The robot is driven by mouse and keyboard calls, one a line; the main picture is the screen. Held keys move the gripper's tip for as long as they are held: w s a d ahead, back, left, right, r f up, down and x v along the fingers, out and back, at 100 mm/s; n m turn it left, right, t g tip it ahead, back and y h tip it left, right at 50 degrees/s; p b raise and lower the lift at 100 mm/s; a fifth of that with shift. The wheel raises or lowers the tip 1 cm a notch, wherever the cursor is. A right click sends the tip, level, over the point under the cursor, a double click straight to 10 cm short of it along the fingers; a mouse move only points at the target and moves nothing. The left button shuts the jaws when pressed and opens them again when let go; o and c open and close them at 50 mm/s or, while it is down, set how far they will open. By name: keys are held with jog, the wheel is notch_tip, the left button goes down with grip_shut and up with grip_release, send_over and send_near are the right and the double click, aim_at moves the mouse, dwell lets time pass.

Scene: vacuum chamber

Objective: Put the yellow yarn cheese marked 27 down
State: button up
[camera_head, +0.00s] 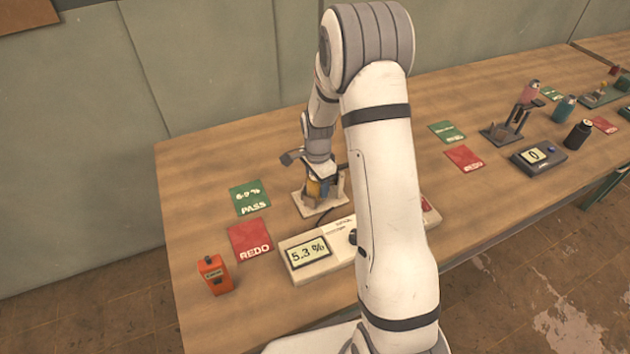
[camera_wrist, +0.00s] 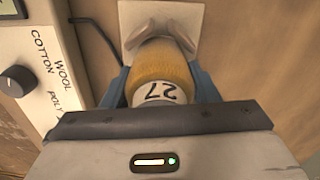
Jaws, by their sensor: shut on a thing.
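The yellow yarn cheese (camera_wrist: 165,68) shows in the wrist view between the two blue fingers of my gripper (camera_wrist: 160,85). The 27 on its pale end appears upside down. My gripper is shut on it. In the head view my gripper (camera_head: 318,183) is low over a pale plate (camera_head: 301,206), and only a bit of yellow shows there. The plate (camera_wrist: 136,14) is also beyond the cheese in the wrist view. I cannot tell whether the cheese touches it. A meter (camera_head: 290,272) in front of the plate reads 5.3 %.
A green PASS card (camera_head: 249,198) and a red REDO card (camera_head: 250,240) lie flat to the left, with bare wood around them. An orange device (camera_head: 214,275) stands near the left front. Farther right are more cards and a scale (camera_head: 538,156) reading 0. My arm hides part of the meter.

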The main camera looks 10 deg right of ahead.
jog(key=shift+f, duration=0.2)
jog(key=o, duration=1)
jog(key=shift+r, duration=0.15)
jog(key=shift+o, duration=0.2)
notch_tip(320, 180, up, 12)
jog(key=b, duration=0.2)
jog(key=s+r+n+t, duration=0.1)
jog(key=s+r+n, duration=0.5)
jog(key=s+r, duration=0.45)
jog(key=s+r+n+t, duration=0.1)
jog(key=s+n+t, duration=0.1)
jog(key=s+n, duration=0.6)
jog(key=s, duration=0.7)
jog(key=shift+s+a+r, duration=0.25)
jog(key=shift+s, duration=0.15)
jog(key=shift+c, duration=0.4)
